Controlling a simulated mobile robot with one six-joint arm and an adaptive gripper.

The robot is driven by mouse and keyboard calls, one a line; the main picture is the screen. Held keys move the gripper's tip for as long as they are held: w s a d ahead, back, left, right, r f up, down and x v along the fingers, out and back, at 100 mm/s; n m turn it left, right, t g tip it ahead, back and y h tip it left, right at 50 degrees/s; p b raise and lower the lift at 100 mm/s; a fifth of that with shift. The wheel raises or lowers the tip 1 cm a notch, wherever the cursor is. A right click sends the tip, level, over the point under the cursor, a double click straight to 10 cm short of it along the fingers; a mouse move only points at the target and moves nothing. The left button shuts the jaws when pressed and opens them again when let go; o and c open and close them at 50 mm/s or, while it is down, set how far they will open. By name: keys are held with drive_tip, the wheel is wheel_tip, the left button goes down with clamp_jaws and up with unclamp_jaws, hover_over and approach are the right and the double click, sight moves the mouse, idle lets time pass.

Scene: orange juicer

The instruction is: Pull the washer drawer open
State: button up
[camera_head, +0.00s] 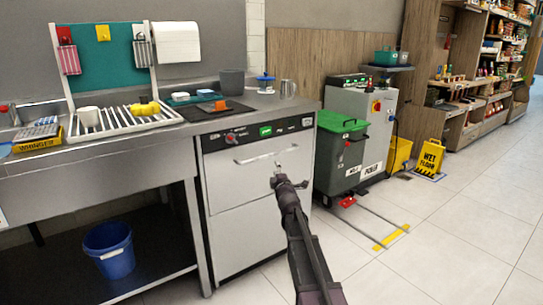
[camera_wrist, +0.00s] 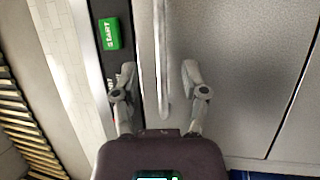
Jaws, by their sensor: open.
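The washer (camera_head: 240,235) is a pale steel front-loading unit under the counter, with a dark control strip. Its drawer (camera_head: 228,172) is closed, with a light bar handle (camera_head: 255,158) across the upper front. In the wrist view the handle (camera_wrist: 162,50) runs lengthwise between my two fingers, and the green START button (camera_wrist: 110,34) is beside the left finger. My gripper (camera_head: 277,172) is at the right part of the drawer front, near the handle's right end. In the wrist view my gripper (camera_wrist: 158,72) is open, its fingers on either side of the handle; contact is not visible.
A green-lidded bin (camera_head: 342,150) stands just right of the washer. A dish rack (camera_head: 125,120) and a dark grey pot (camera_head: 232,82) are on the counter (camera_head: 35,170). A blue bucket (camera_head: 108,250) is below left. The tiled floor (camera_head: 440,235) to the front right is mostly clear.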

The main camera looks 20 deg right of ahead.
sight(272, 155)
drive_tip(key=p+x, duration=0.1)
drive_tip(key=x, duration=0.9)
drive_tip(key=shift+w+p, duration=0.15)
drive_tip(key=shift+p, duration=0.15)
clamp_jaws()
